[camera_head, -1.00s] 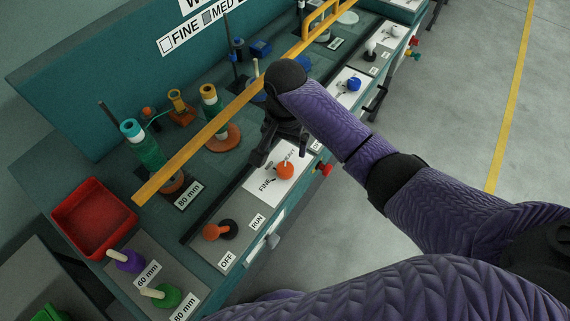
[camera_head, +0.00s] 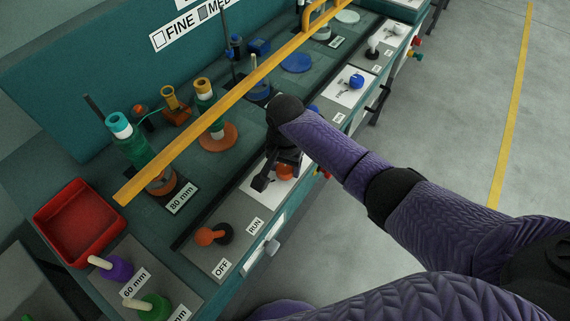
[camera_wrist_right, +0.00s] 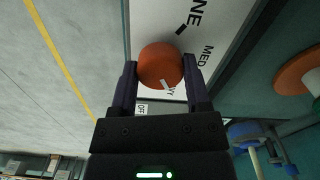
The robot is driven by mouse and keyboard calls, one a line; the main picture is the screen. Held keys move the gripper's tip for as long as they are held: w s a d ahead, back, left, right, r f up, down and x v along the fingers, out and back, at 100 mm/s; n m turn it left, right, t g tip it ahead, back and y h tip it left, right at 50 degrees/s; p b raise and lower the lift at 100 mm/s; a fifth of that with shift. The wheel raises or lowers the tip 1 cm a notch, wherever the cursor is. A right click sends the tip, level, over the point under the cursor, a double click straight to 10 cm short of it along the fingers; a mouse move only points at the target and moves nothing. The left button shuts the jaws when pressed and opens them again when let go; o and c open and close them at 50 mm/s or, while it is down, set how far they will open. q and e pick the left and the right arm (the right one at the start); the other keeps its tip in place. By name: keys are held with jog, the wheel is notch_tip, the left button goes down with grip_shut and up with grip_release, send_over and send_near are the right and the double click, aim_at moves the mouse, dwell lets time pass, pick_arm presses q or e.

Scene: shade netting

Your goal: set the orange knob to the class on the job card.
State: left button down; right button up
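The orange knob (camera_wrist_right: 160,65) sits on a white dial plate (camera_wrist_right: 212,25) with printed words; "NE", "MED" and a partly hidden word ending in "VY" are readable. A white mark on the knob is on the side near "VY". My right gripper (camera_wrist_right: 162,80) is open, one finger on each side of the knob; contact is unclear. In the head view my right gripper (camera_head: 280,178) partly covers the knob (camera_head: 286,171). The job card (camera_head: 203,18) on the back panel shows an empty box by FINE and a filled grey box by MED. My left gripper is not in view.
A yellow rail (camera_head: 215,121) runs across the bench above the spools. An orange OFF/RUN lever (camera_head: 208,236) is left of the dial. A red tray (camera_head: 78,222) and purple and green handled pieces stand at the left front. Another station with a blue knob (camera_head: 356,81) lies farther back.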

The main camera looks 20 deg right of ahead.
jog(key=c, duration=0.7)
